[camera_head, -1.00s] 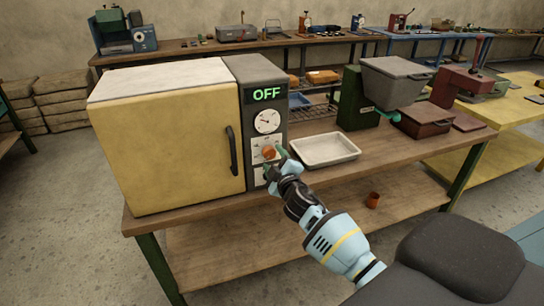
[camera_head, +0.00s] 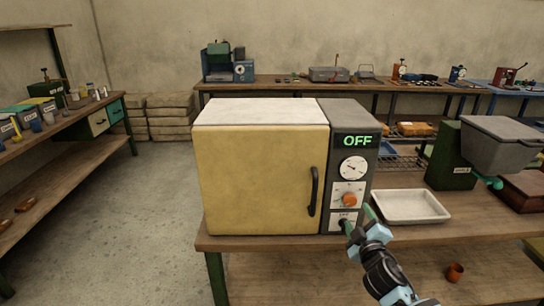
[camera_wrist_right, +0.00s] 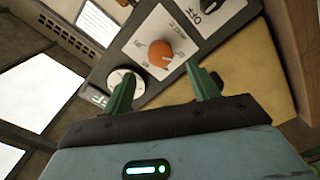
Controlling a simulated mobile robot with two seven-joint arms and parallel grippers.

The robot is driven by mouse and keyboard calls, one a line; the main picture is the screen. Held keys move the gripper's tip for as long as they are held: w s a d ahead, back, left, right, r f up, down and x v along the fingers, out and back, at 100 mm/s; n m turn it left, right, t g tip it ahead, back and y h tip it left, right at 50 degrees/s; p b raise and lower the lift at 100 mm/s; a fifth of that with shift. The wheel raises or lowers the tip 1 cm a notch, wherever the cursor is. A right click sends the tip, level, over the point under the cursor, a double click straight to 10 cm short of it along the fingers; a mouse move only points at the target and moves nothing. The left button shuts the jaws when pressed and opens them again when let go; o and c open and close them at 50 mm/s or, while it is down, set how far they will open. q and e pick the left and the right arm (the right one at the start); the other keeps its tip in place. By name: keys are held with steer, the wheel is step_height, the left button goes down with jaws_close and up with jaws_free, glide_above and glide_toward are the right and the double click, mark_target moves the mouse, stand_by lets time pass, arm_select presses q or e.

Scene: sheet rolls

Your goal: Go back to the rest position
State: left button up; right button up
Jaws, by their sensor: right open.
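My right gripper (camera_head: 358,220) is open and empty in front of the lower control panel of a yellow oven (camera_head: 262,180). It overlaps the black lower switch (camera_head: 343,226) and sits just below the orange knob (camera_head: 349,200) in the head view. The wrist view shows the two green fingers (camera_wrist_right: 160,78) apart, with the orange knob (camera_wrist_right: 160,54) beyond and between them. I see nothing held. I cannot tell whether a fingertip touches the panel. The display (camera_head: 356,141) reads OFF, and the oven door is shut. My left gripper is not in view.
The oven stands on a wooden table (camera_head: 420,236). A white tray (camera_head: 411,219) lies right of the oven, and a green machine (camera_head: 451,158) stands beyond it. A small brown cup (camera_head: 455,272) is on the lower shelf. A side bench (camera_head: 75,160) stands left, with bare floor between.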

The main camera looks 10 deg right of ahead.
steer(key=s+a+f+m+g+y, duration=0.15)
steer(key=s+a+f, duration=0.25)
steer(key=s+f, duration=0.45)
steer(key=s+a+f+m+g+y, duration=0.1)
steer(key=s+a+f+g+y, duration=0.15)
steer(key=s+a+f, duration=0.4)
steer(key=s+a+f+m+g+y, duration=0.1)
steer(key=s+a+f, duration=0.3)
steer(key=s, duration=0.8)
steer(key=s+a+f+m+g+y, duration=0.1)
steer(key=s+a+f+m+g, duration=0.2)
steer(key=s+f, duration=0.4)
steer(key=s+a, duration=0.1)
steer(key=s, duration=0.4)
steer(key=shift+s+f+g, duration=0.2)
steer(key=shift+s+g, duration=0.1)
steer(key=shift+g, duration=0.1)
